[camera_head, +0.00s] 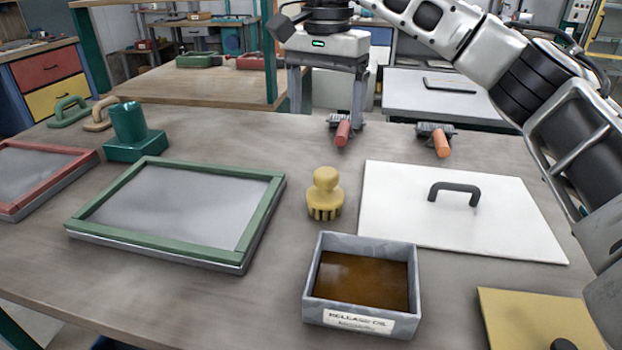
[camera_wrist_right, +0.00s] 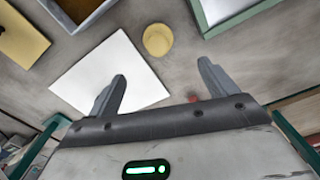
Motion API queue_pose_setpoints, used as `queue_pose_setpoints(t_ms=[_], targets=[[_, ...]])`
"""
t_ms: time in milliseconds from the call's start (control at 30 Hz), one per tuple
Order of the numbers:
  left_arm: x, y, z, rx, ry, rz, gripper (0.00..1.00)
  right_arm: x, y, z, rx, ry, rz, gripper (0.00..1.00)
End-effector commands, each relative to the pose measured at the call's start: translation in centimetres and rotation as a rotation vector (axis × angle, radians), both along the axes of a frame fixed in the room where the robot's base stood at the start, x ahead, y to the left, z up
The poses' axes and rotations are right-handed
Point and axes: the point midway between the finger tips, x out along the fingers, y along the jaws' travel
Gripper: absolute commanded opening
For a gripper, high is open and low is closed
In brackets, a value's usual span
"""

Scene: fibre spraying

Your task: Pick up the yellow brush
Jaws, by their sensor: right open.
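The yellow brush (camera_head: 325,190) stands upright on the table, bristle side down and rounded knob up, between the green-framed screen and the white board. In the right wrist view the brush (camera_wrist_right: 158,40) shows from above as a round yellow shape, just beyond and between the fingertips. My right gripper (camera_head: 327,115) is open and empty, behind the brush and above the table's far part, fingers pointing down. Its two spread fingers also show in the wrist view (camera_wrist_right: 161,70). They are apart from the brush. My left gripper is not in view.
A grey box of brown liquid (camera_head: 312,292) stands in front of the brush. The green-framed screen (camera_head: 255,215) is left, the white board (camera_head: 400,215) with black handle right. A red-handled tool (camera_head: 343,132) and an orange-handled tool (camera_head: 440,143) lie behind.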

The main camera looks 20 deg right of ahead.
Motion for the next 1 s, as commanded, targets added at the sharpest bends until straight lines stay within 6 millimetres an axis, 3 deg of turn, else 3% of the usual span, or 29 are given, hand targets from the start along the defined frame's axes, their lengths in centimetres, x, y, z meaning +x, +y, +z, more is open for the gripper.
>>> queue_pose_setpoints(t_ms=[400, 733, 1000], targets=[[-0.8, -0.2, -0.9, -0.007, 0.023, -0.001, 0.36, -0.1, -0.1, -8.3, -0.002, 0.003, 0.001, 0.84], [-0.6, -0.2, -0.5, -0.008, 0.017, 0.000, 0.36, -0.1, -0.1, -11.1, -0.002, 0.002, 0.001, 0.84], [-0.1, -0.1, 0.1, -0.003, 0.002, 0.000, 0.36, 0.0, -0.2, -14.9, -0.002, 0.002, 0.001, 0.84]])
